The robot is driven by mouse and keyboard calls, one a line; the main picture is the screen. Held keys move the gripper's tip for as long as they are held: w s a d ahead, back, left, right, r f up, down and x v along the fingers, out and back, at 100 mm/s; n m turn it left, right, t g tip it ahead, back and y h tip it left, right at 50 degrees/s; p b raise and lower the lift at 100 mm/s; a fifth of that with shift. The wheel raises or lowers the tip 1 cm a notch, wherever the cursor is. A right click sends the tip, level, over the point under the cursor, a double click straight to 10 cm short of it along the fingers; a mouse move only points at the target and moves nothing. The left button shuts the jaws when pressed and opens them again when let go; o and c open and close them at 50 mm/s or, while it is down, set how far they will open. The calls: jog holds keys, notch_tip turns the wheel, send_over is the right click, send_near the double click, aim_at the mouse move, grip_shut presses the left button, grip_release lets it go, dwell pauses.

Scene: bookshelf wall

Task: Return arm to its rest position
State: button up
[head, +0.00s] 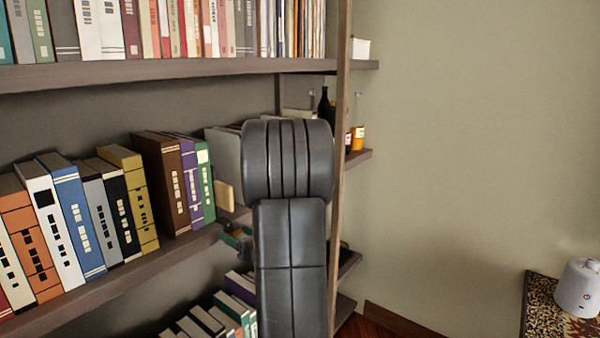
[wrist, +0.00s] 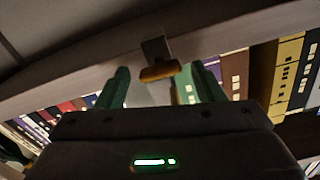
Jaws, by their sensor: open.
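My arm (head: 291,220), dark grey and thick, rises in the head view in front of the right end of the bookshelf. It hides most of my gripper there. In the wrist view my gripper (wrist: 158,80) is open, with two green fingers spread apart and nothing held between them. A tan, handle-like piece (wrist: 160,72) on a grey mount shows beyond the gap between the fingers. A similar tan piece (head: 223,195) shows in the head view just left of my arm, by a grey box-like thing partly hidden by the arm.
A shelf board (head: 130,75) full of books runs above. Upright books (head: 85,220) line the middle shelf to the left, with more books (head: 215,315) below. Bottles (head: 357,125) stand on a side shelf behind the post. The wall (head: 470,130) at right is bare. A white device (head: 578,288) sits low right.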

jog(key=s+d+h+b, duration=0.1)
jog(key=s+d, duration=0.2)
jog(key=d, duration=0.3)
jog(key=s+d+t+h+b, duration=0.1)
jog(key=s+d, duration=0.3)
jog(key=d, duration=0.2)
jog(key=shift+s+d+f, duration=0.25)
jog(key=shift+d, duration=0.15)
jog(key=shift+w+a+r, duration=0.1)
